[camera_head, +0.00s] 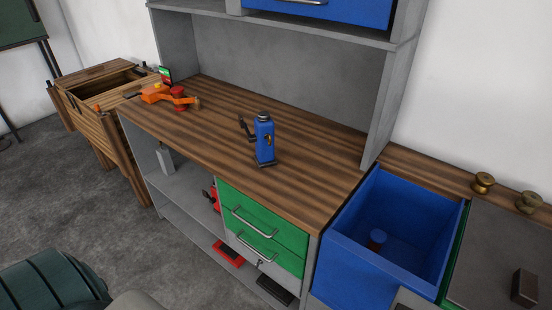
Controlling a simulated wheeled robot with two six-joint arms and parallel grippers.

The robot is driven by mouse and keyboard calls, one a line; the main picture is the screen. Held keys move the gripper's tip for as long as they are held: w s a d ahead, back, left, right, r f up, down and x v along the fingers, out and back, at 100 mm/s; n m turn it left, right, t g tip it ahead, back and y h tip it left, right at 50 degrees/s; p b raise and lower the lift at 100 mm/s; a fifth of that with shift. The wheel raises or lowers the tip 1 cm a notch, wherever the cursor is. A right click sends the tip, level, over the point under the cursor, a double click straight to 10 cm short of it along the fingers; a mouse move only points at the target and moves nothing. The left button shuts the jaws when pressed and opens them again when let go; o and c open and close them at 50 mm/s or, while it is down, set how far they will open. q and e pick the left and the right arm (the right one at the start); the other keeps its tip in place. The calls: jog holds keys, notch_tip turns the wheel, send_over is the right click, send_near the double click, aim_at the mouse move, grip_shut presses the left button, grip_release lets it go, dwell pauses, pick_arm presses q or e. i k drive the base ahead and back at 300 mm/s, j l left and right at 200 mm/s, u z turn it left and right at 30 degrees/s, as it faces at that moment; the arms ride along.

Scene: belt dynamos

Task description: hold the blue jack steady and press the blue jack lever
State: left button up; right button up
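The blue jack (264,142) stands upright on the wooden worktop (310,170), near the middle of the bench. It has a dark top and a small dark base. A dark lever (244,129) sticks out from its left side and angles upward. Nothing touches the jack. Neither of my grippers shows in the head view.
An orange tool with red parts (157,94) lies at the worktop's left end. Green drawers (262,228) are below. A blue bin (345,268) stands right of the bench, with brass pieces (483,183) behind it. Worktop around the jack is clear.

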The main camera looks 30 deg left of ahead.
aim_at(243, 125)
jog(key=l+u, duration=0.1)
jog(key=u, duration=0.3)
jog(key=l+u, duration=0.1)
jog(key=u, duration=0.25)
jog(key=k+l+u, duration=0.1)
jog(key=u, duration=0.3)
jog(key=l+u, duration=0.1)
jog(key=u, duration=0.3)
